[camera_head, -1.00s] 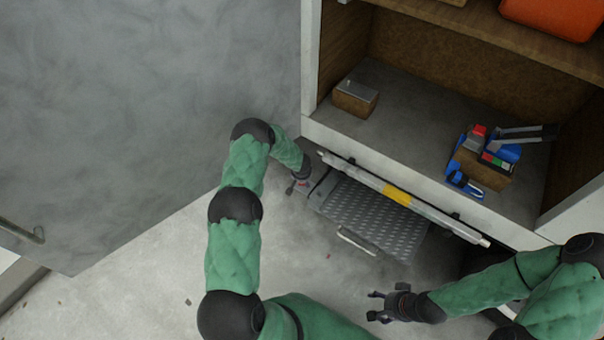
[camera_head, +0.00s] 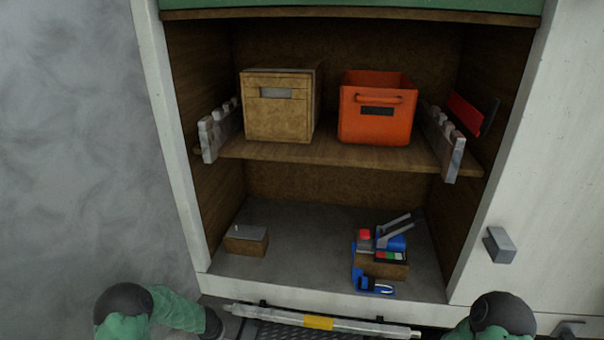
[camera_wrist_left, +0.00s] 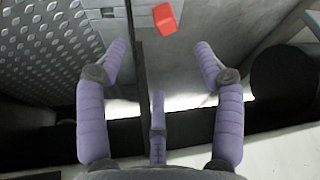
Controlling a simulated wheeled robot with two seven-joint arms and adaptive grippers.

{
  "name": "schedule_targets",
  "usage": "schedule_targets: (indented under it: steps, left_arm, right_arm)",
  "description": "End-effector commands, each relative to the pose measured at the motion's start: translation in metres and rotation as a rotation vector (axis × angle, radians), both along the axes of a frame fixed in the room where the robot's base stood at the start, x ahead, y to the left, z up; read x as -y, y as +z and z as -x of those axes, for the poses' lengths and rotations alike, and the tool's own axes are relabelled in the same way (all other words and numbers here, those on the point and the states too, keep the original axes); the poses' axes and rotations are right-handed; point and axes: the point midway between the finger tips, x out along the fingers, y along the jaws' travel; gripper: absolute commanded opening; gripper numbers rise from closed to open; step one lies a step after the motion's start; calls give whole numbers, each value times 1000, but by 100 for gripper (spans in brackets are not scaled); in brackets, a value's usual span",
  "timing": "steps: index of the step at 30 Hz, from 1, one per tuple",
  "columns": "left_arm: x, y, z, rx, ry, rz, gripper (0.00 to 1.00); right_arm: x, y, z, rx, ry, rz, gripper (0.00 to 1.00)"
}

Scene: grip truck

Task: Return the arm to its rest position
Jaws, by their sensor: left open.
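My left arm (camera_head: 165,310) enters at the bottom left of the head view, with its green sleeve and black joints showing. Its gripper is cut off by the bottom edge there. In the left wrist view my left gripper (camera_wrist_left: 160,48) is open, its purple fingers spread with nothing between them. A grey metal diamond plate (camera_wrist_left: 50,45) is on the left of that view. A small red piece (camera_wrist_left: 165,19) lies beyond the fingertips. My right arm (camera_head: 500,315) shows only a rounded joint and a bit of sleeve at the bottom right; its gripper is out of view.
An open two-level cabinet holds a wooden box (camera_head: 278,105) and an orange bin (camera_head: 377,108) on its shelf (camera_head: 330,153). Below are a small brown box (camera_head: 246,240) and blue-and-red tools (camera_head: 385,245). A bar (camera_head: 290,317) crosses just below the cabinet's lower edge.

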Motion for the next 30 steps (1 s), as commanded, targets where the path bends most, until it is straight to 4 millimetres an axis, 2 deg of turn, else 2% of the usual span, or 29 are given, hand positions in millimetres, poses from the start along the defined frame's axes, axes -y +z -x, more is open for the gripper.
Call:
schedule_targets:
  steps: [4, 8, 15, 21, 25, 27, 30]
  left_arm:
    - [32, -11, 26, -31, -38, 19, 68]
    - [76, -22, 67, -65, -93, 57, 68]
    - [160, -27, 155, -130, -194, 179, 68]
    - [222, -15, 236, -201, -263, 316, 68]
    - [246, -4, 274, -244, -286, 386, 68]
    - [254, 1, 287, -260, -294, 411, 68]
    - [260, 4, 297, -273, -297, 430, 68]
  right_arm:
    - [0, 0, 0, 0, 0, 0, 66]
    - [0, 0, 0, 0, 0, 0, 66]
    - [0, 0, 0, 0, 0, 0, 66]
    - [0, 0, 0, 0, 0, 0, 66]
    - [0, 0, 0, 0, 0, 0, 66]
    - [0, 0, 0, 0, 0, 0, 66]
    - [0, 0, 0, 0, 0, 0, 66]
